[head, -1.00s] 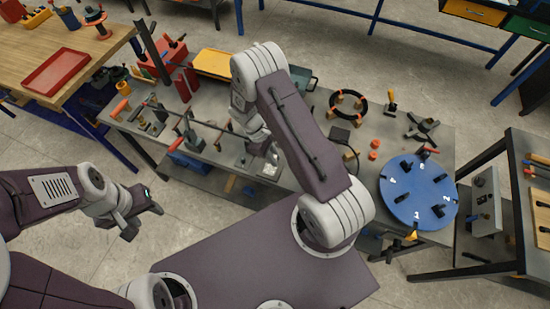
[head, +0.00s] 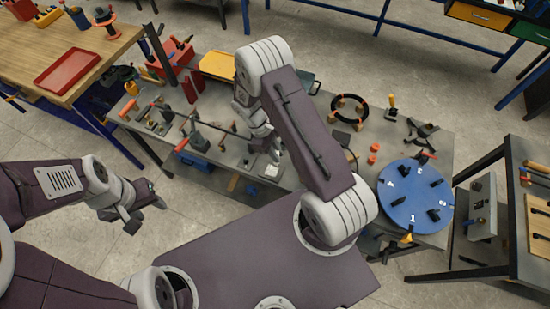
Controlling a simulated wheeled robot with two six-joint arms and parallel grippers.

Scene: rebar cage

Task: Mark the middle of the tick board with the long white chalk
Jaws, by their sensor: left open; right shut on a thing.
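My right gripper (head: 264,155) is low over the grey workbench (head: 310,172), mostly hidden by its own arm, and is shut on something. I cannot make out the long white chalk; the held thing is too small and covered to tell. A small pale plate (head: 271,171) lies on the bench just below the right gripper. I cannot tell whether it is the tick board, and I see no tick marks. My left gripper (head: 145,206) is open and empty, over the floor in front of the bench.
A long bar (head: 215,125) lies across stands on the bench's left part. A black ring (head: 348,108) stands behind, to the right. A numbered blue disc (head: 415,196) is at the bench's right end. A red tray (head: 67,68) lies on a wooden table at left.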

